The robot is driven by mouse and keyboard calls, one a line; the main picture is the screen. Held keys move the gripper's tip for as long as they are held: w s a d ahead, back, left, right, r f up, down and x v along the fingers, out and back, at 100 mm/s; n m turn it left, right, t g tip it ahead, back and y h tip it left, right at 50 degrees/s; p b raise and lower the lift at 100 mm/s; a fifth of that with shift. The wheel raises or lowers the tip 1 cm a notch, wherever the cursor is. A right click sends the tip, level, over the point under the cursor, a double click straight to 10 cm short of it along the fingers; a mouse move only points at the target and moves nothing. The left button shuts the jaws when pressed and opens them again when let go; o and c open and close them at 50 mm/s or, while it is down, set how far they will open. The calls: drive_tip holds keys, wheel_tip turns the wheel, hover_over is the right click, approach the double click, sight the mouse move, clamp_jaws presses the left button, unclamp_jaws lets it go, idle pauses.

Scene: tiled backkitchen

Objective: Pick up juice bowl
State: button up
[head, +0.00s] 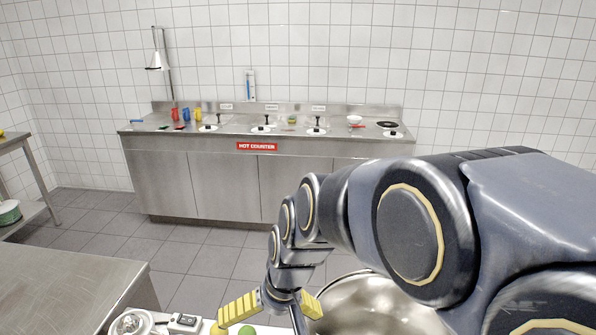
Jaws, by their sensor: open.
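A large shiny metal bowl (372,301) shows at the bottom, partly hidden behind my arm and cut off by the lower edge. I cannot tell whether it is the juice bowl or what it holds. My gripper (275,307) is open, with its yellow fingertips spread apart. It points down just left of the metal bowl. A small green round thing (247,330) lies below and between the fingers. A small white bowl (354,119) stands far off on the hot counter.
A steel hot counter (188,183) stands along the tiled wall, with red, blue and yellow cups (185,115) on it. A steel worktop (62,292) is at the lower left. A small metal device (133,323) sits left of my gripper.

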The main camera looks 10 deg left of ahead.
drive_tip(key=w+a+f+n+t, duration=0.1)
drive_tip(key=w+a+f, duration=0.2)
drive_tip(key=a, duration=0.3)
drive_tip(key=w+a+f+n, duration=0.1)
drive_tip(key=w+a+f, duration=0.25)
drive_tip(key=a, duration=0.35)
drive_tip(key=a+f+n, duration=0.1)
drive_tip(key=a+f, duration=0.2)
drive_tip(key=f, duration=0.2)
drive_tip(key=a+f+n, duration=0.1)
drive_tip(key=a+f, duration=0.2)
drive_tip(key=f, duration=0.2)
drive_tip(key=w+a+f+n, duration=0.1)
drive_tip(key=a+f, duration=0.3)
drive_tip(key=f, duration=0.1)
drive_tip(key=shift+a+f, duration=0.1)
drive_tip(key=shift+f, duration=0.1)
drive_tip(key=shift+a+x, duration=0.2)
drive_tip(key=shift+x, duration=3.7)
drive_tip(key=shift+r, duration=0.1)
drive_tip(key=c, duration=1.1)
